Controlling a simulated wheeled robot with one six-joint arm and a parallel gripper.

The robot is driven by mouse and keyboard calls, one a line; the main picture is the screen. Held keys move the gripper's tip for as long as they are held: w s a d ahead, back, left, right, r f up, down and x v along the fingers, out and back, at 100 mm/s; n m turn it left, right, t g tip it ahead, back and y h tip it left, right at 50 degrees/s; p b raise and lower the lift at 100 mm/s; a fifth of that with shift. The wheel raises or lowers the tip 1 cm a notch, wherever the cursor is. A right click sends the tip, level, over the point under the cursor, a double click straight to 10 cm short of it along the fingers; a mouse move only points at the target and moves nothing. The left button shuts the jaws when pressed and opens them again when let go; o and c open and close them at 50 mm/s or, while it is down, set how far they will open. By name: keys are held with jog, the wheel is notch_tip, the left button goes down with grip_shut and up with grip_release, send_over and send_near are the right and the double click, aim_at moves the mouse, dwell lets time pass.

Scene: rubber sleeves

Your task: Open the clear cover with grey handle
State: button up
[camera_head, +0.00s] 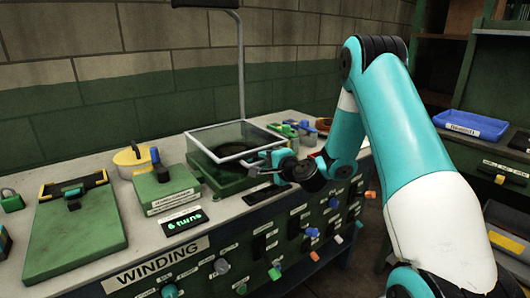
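The clear cover (215,137) is a see-through box lid with a pale grey frame. It sits over a green base (216,182) on the bench, with a dark round part visible inside. I cannot tell for sure whether its lower edge rests fully on the base. My gripper (256,164) is at the cover's front right side, close to its front edge. The grey handle is not clear to see; my gripper may hide it. Whether the fingers touch or grip anything is too small to tell.
A green box (165,190) with a blue-topped knob and a "6 turns" display (184,221) stand left of the cover. Small coloured clamps (290,130) lie behind my gripper. A lamp post (241,70) rises behind. The front panel (250,255) carries several knobs.

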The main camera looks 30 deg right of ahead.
jog(key=shift+w+f, duration=0.1)
jog(key=shift+w, duration=0.35)
jog(key=shift+c, duration=0.5)
grip_shut()
